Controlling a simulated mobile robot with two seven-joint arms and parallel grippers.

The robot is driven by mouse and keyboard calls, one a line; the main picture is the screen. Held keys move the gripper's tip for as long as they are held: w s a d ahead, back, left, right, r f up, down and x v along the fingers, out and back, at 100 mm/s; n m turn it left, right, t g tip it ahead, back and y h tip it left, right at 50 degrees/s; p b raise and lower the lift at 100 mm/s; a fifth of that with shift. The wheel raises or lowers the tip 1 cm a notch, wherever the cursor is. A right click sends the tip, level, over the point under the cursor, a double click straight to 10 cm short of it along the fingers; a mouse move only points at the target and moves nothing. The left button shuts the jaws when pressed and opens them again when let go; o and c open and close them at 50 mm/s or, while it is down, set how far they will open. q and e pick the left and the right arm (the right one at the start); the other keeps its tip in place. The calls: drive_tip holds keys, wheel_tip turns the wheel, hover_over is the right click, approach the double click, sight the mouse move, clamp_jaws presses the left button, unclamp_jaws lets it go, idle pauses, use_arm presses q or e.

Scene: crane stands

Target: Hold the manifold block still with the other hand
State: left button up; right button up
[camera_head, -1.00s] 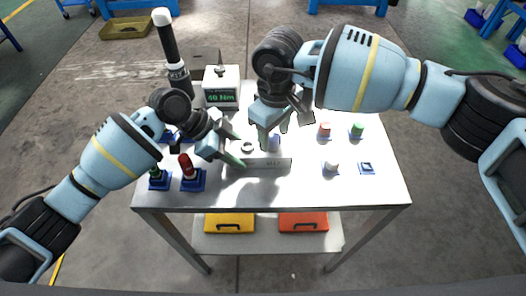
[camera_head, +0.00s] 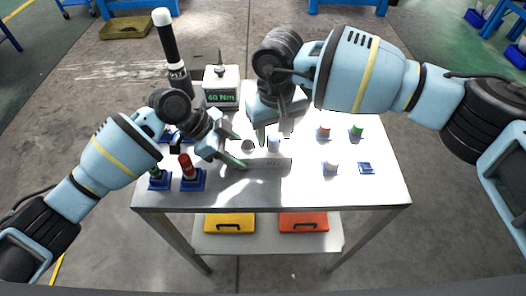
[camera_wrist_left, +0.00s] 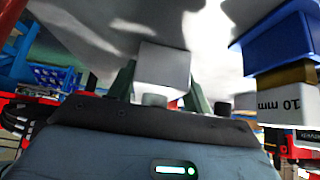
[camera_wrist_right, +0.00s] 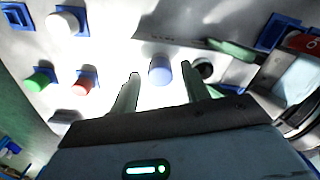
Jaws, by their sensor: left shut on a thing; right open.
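The pale grey manifold block (camera_head: 268,163) lies on the table near its middle. My left gripper (camera_head: 232,151) is shut on its left end. In the left wrist view the block's end (camera_wrist_left: 163,68) sits between the green fingers. A pale blue plug (camera_head: 273,144) stands at the top of the block, right of a dark round port (camera_wrist_right: 203,69). My right gripper (camera_head: 274,133) is open above the block. In the right wrist view the plug (camera_wrist_right: 160,71) shows between its spread fingers, with a gap on both sides. How deep the plug sits cannot be told.
Red (camera_head: 323,131), green (camera_head: 356,131) and white (camera_head: 331,167) plugs stand on blue holders at the right, beside an empty holder (camera_head: 366,168).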

drive_tip(key=m, duration=0.5)
drive_tip(key=m, duration=0.5)
idle(0.3)
drive_tip(key=m, duration=0.5)
drive_tip(key=shift+m, duration=0.4)
drive_tip(key=m, duration=0.4)
drive_tip(key=shift+m, duration=0.4)
